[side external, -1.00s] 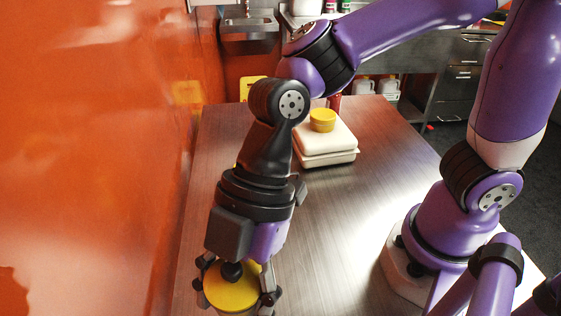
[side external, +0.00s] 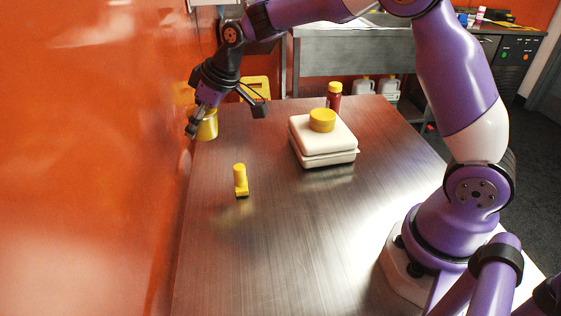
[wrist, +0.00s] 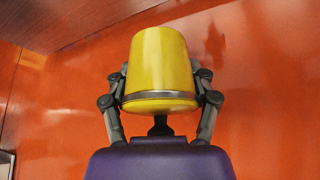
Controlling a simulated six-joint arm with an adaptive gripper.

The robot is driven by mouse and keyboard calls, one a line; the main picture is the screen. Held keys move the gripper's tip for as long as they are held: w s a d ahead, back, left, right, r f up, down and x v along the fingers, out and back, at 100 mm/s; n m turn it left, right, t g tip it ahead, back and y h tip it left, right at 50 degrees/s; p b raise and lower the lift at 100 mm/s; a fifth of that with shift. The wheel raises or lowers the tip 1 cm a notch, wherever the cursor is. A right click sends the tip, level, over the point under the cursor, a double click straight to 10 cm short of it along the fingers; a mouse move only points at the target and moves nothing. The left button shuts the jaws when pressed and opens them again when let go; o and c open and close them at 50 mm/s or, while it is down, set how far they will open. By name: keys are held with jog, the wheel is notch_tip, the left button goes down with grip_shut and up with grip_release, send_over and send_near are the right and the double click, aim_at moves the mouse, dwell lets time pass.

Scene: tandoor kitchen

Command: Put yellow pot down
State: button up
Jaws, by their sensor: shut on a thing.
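The yellow pot (side external: 208,126) is at the far left of the table, close to the orange wall, in the side view. My gripper (side external: 199,122) is shut on it. In the wrist view the yellow pot (wrist: 158,60) fills the middle, with a finger of my gripper (wrist: 160,92) on each side near its grey-banded end. I cannot tell whether its underside touches the table or hangs above it.
A yellow upright object (side external: 240,180) stands on the table (side external: 290,230). A white box (side external: 322,157) with a yellow round item (side external: 322,119) on top is at the right, with a red bottle (side external: 334,95) behind it. The orange wall (side external: 90,150) borders the left. The table's front is clear.

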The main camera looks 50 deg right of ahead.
send_over(222, 145)
jog(key=s, duration=0.2)
jog(key=f, duration=0.7)
jog(key=shift+w+d, duration=0.1)
jog(key=shift+d, duration=0.25)
jog(key=shift+f, duration=1.95)
jog(key=o, duration=1.4)
jog(key=shift+f, duration=0.15)
jog(key=shift+c, duration=0.2)
